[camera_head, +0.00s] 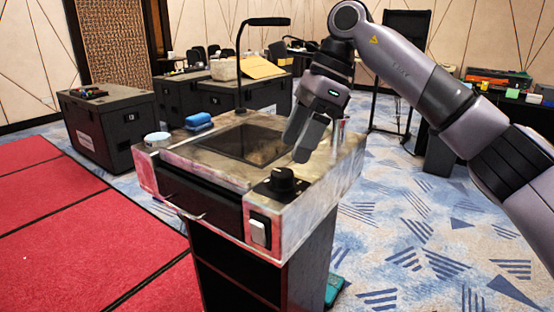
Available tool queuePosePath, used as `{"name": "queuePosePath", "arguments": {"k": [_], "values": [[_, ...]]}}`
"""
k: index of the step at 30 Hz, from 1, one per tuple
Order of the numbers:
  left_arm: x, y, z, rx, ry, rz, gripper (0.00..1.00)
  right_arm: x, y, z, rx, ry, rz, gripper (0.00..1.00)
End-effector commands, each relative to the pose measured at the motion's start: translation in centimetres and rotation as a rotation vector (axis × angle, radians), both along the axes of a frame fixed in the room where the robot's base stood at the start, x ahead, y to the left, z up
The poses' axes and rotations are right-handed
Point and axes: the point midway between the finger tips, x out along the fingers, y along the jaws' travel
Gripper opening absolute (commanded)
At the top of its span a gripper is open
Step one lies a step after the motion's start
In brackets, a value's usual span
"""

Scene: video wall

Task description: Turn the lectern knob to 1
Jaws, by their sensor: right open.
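The lectern (215,166) stands in the middle of the view with a dark panel set in its pale, worn top. The black lectern knob (283,178) sits on a dark plate near the top's front right corner. I cannot read any numbers or the pointer position on it. My right gripper (300,147) comes in from the upper right and points down. It is open and empty, above and slightly behind the knob, apart from it. My left gripper is not in view.
A white rocker switch (259,232) is on the lectern's front, below the knob. A thin black gooseneck lamp (239,70) rises from the back. A blue item (198,121) and a round white-topped item (157,139) lie on the left. Black cases (125,120) stand behind.

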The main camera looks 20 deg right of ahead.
Motion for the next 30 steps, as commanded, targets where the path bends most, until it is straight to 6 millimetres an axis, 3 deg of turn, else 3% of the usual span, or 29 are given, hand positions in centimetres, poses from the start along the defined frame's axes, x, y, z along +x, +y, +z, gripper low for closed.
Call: {"name": "queuePosePath", "arguments": {"k": [5,18,29,30], "values": [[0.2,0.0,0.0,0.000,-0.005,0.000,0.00,0.0,-0.5,0.0,-0.028,-0.009,-0.005,0.71],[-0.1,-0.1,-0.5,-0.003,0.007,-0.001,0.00,0.2,1.8,-5.4,-0.025,-0.008,-0.003,0.71],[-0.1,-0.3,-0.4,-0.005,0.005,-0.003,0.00,0.2,2.1,-6.0,-0.023,-0.009,-0.004,0.71],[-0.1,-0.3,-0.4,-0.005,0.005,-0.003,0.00,0.2,2.1,-6.0,-0.023,-0.009,-0.004,0.58]]}}
